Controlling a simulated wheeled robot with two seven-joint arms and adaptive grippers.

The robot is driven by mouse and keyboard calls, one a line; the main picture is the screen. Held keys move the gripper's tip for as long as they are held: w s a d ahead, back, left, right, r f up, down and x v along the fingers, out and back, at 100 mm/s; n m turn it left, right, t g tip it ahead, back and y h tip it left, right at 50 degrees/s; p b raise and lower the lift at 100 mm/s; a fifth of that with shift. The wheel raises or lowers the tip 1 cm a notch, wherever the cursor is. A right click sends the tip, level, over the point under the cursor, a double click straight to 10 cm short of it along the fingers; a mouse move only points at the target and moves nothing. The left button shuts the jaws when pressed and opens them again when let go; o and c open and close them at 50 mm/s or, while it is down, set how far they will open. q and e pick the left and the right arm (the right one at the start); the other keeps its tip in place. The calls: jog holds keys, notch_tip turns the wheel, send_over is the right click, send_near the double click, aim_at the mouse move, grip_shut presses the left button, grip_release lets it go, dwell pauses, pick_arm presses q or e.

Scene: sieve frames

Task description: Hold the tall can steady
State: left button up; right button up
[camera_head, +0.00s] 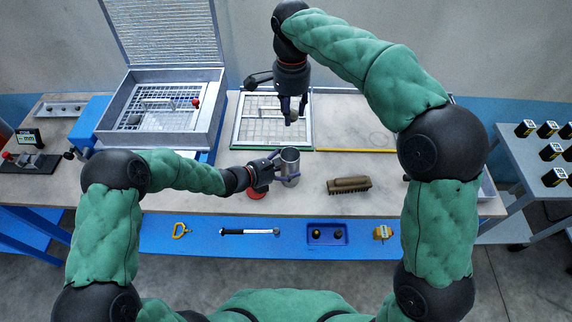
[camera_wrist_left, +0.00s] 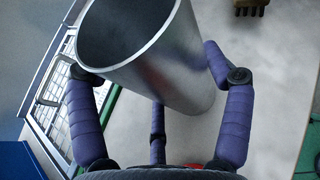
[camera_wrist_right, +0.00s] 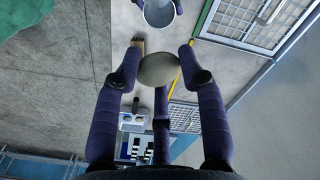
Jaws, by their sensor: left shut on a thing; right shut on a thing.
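The tall can (camera_head: 290,166) is a plain metal cylinder with an open top, standing near the middle of the table. My left gripper (camera_head: 274,172) is shut on it from the left side. In the left wrist view the can (camera_wrist_left: 160,70) sits between the purple fingers, its rim toward the camera; its base is partly hidden. My right gripper (camera_head: 291,112) is raised above the table behind the can. It is shut on a rounded grey-tan lump (camera_wrist_right: 158,70), like a stone. The can's open mouth (camera_wrist_right: 158,12) also shows at the top of the right wrist view.
A framed mesh panel (camera_head: 240,132) lies behind the can. A metal box (camera_head: 213,122) with a mesh inside and a raised lid stands at back left. A brush (camera_head: 349,184) lies right of the can. A blue shelf (camera_head: 205,232) along the front holds small tools.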

notch_tip(320, 180, down, 13)
dwell(1.8)
jog(key=shift+r, duration=0.1)
jog(key=o, duration=1.2)
jog(key=shift+o, duration=0.2)
notch_tip(320, 180, up, 12)
